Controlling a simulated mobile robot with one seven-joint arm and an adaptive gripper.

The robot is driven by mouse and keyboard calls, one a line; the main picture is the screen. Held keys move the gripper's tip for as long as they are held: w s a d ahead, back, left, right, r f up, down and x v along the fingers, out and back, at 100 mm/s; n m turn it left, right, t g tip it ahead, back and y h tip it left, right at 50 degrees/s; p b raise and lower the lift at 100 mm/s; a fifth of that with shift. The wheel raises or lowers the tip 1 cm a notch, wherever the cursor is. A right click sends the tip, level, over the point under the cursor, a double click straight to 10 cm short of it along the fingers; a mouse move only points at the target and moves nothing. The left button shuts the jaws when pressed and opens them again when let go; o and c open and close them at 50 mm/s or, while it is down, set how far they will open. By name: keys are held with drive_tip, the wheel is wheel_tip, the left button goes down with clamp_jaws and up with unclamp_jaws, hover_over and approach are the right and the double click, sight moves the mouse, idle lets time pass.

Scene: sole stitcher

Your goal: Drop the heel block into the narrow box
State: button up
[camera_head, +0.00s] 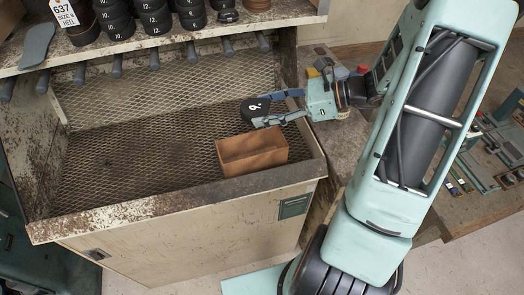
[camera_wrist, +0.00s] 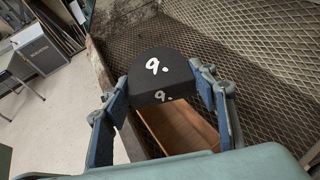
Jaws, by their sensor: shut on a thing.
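The heel block (camera_head: 254,109) is black with a white 9 on it. My gripper (camera_head: 266,109) is shut on it and holds it in the air, above the mesh tray and close to the narrow box. In the wrist view the block (camera_wrist: 160,75) sits between both fingers of my gripper (camera_wrist: 163,92). The narrow box (camera_head: 266,161) is brown, open at the top, and stands on the mesh near the tray's front right corner. In the wrist view the box (camera_wrist: 185,128) shows below and beyond the block, which hides part of it. The box's inside looks empty where it shows.
The mesh tray (camera_head: 130,165) has a raised worn metal rim (camera_head: 180,204) at the front. A shelf (camera_head: 160,38) at the back bears stacks of black numbered heel blocks (camera_head: 117,18), a grey sole (camera_head: 37,44) and a tag (camera_head: 64,12).

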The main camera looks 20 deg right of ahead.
wheel_tip(320, 180, down, 6)
drive_tip(key=b, duration=0.5)
drive_tip(key=shift+r, duration=0.1)
drive_tip(key=o, duration=1.4)
drive_tip(key=shift+c, duration=0.2)
drive_tip(key=v, duration=1.2)
drive_tip(key=shift+w, duration=0.1)
